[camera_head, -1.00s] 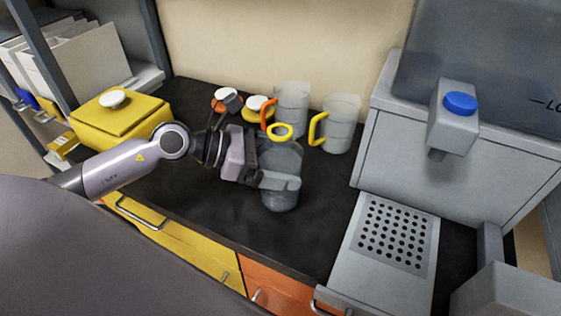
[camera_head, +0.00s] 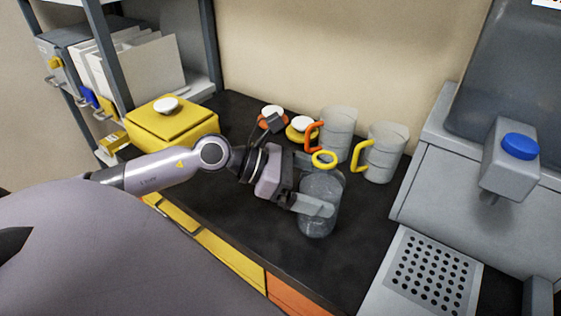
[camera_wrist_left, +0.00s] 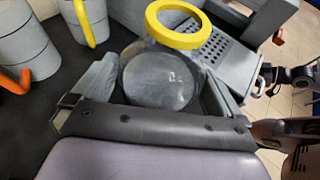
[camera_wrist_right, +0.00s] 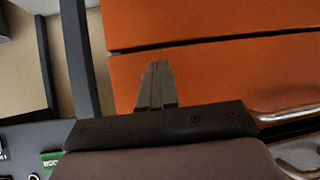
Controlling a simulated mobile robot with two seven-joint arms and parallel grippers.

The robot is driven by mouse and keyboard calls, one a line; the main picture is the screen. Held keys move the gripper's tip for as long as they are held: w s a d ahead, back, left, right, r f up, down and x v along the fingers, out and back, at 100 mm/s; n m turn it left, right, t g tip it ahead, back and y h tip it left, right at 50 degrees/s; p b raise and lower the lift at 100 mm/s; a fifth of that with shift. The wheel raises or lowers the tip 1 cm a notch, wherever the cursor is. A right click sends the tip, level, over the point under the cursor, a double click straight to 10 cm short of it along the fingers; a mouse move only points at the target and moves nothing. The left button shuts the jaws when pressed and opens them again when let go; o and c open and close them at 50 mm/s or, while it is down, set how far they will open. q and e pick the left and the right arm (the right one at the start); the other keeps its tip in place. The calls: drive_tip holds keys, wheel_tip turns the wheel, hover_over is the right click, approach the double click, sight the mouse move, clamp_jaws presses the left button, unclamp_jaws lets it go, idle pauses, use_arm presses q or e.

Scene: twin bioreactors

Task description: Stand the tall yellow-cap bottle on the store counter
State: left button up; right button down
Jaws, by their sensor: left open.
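The tall yellow-cap bottle (camera_head: 319,217) is clear grey with a yellow ring top. It appears upright on the black counter (camera_head: 240,222). My left gripper (camera_head: 317,186) is around its body from the left, open, with one finger on each side. In the left wrist view the bottle (camera_wrist_left: 160,80) sits between the two fingers (camera_wrist_left: 158,88); whether they touch it I cannot tell. Its lower part is partly hidden by the near finger. My right gripper (camera_wrist_right: 157,88) shows only in its own wrist view, with its fingers together and empty, in front of an orange drawer front (camera_wrist_right: 215,65).
Two clear jugs, one with an orange handle (camera_head: 340,140) and one with a yellow handle (camera_head: 386,155), stand behind the bottle. Two white-topped caps (camera_head: 301,126) and a yellow box (camera_head: 170,128) are farther left. A grey machine with a perforated tray (camera_head: 432,276) stands right.

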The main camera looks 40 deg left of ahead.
sight(299, 180)
use_arm(q)
drive_tip(key=shift+b+v, duration=0.65)
drive_tip(key=shift+v, duration=4.75)
drive_tip(key=shift+s, duration=0.1)
